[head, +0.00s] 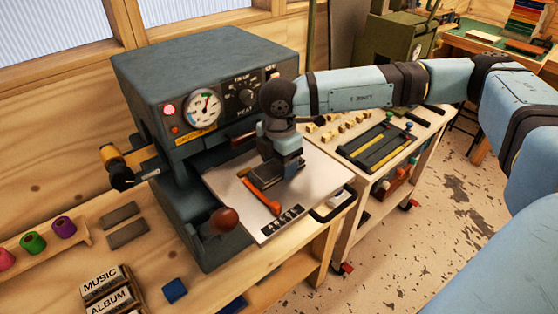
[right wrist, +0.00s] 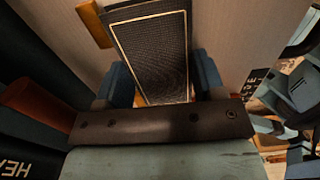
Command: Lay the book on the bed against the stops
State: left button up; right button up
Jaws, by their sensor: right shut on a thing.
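The bed (head: 225,185) is a pale flat plate in front of the dark press (head: 200,75). An orange stop bar (head: 260,197) lies on the bed, and a yellowish stop (head: 239,165) lies farther left. My right gripper (head: 276,175) is low over the bed, shut on the dark book (head: 256,184). In the right wrist view the book (right wrist: 150,50) shows a textured dark cover with a gold border, between the blue fingertips (right wrist: 163,85). An orange stop (right wrist: 95,22) is near its upper left corner. Whether the book touches the bed or stops is unclear. My left gripper is not in view.
A red-brown knob (head: 223,220) stands at the bed's front left. Foil rolls (head: 33,243) sit on a rack at left, near label blocks (head: 105,285). A cart (head: 380,150) with tools and small blocks stands to the right.

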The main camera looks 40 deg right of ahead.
aim_at(279, 165)
jog(key=o, duration=1)
jog(key=shift+f, duration=0.15)
jog(key=shift+r, duration=0.4)
notch_tip(279, 165, up, 12)
jog(key=shift+f+b, duration=0.2)
jog(key=shift+b, duration=0.15)
